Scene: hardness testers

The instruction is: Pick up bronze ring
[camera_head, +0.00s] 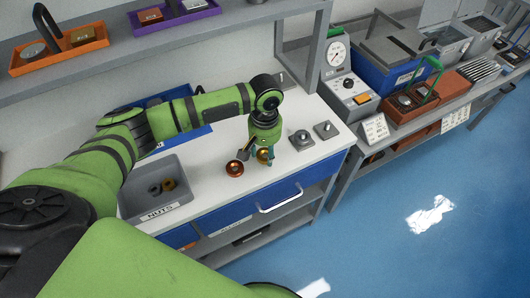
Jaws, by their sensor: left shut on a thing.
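My left gripper (259,155) points down over the white bench top, with its fingers around a small gold-brown ring (264,155), which looks like the bronze ring. The fingers hide part of it, and I cannot tell whether it is clear of the bench. A copper-orange ring (234,168) with a dark centre lies on the bench just left of the gripper. My right gripper is out of view.
A grey bin (165,212) marked NUTS holds several nuts at the left. Two grey blocks (302,139) (325,130) sit right of the gripper. A hardness tester (348,90) stands beyond. A shelf with orange (60,58) and purple (176,19) trays hangs above.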

